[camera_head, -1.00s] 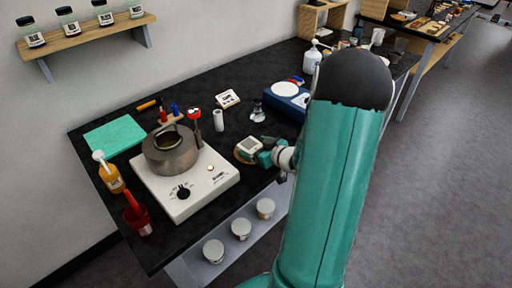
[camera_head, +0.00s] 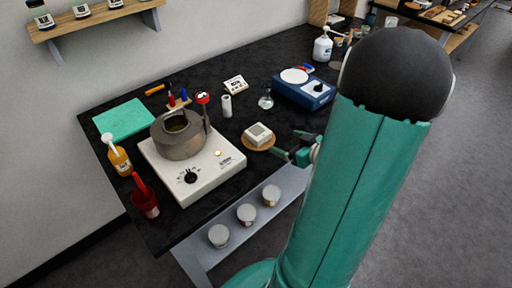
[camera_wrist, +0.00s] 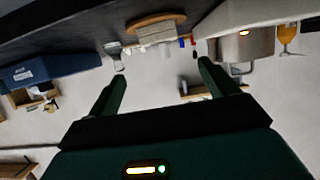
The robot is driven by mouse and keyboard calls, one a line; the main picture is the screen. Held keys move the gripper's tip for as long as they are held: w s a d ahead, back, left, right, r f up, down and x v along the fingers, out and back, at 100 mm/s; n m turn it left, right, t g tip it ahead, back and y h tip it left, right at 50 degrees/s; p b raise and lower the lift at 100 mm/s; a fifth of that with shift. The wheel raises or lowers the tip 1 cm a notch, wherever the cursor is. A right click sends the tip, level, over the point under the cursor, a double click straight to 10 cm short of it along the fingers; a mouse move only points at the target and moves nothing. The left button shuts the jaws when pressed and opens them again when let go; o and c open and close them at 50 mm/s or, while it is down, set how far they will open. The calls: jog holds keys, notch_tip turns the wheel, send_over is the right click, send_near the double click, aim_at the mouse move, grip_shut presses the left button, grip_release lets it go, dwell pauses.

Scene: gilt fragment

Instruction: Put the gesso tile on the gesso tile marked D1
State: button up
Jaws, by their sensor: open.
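A pale, squarish gesso tile (camera_head: 258,132) sits on a round wooden disc (camera_head: 247,143) on the black bench. The block looks thick, maybe one tile on another, but I cannot make out a seam or the D1 mark. In the wrist view the picture is upside down, and the pale block (camera_wrist: 157,34) shows against the disc (camera_wrist: 150,20). My gripper (camera_head: 292,145) is open and empty just right of the block, apart from it. In the wrist view my gripper's two fingers (camera_wrist: 163,70) are spread with the block beyond them.
A hotplate (camera_head: 215,165) with a grey pot (camera_head: 178,137) stands to the left. A white cylinder (camera_head: 227,106), a glass flask (camera_head: 265,100) and a blue scale (camera_head: 304,90) stand behind. Jars (camera_head: 246,214) sit on the lower shelf in front.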

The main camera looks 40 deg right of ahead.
jog(key=w+a+r+g+h, duration=0.1)
jog(key=w+r+g+h, duration=0.1)
jog(key=w+r+h, duration=0.3)
jog(key=w+a+r+m+g+h, duration=0.1)
jog(key=w+a+r+g, duration=0.1)
jog(key=a+r, duration=0.6)
jog(key=s+a+r+g+y, duration=0.1)
jog(key=s+a+g+y, duration=0.1)
jog(key=s+a, duration=0.4)
jog(key=s+a+r+g+y, duration=0.2)
jog(key=s+a, duration=0.4)
jog(key=a, duration=1)
jog(key=shift+s+a+n+y, duration=0.25)
jog(key=shift+n+y, duration=0.05)
jog(key=shift+y, duration=0.5)
jog(key=shift+d, duration=0.15)
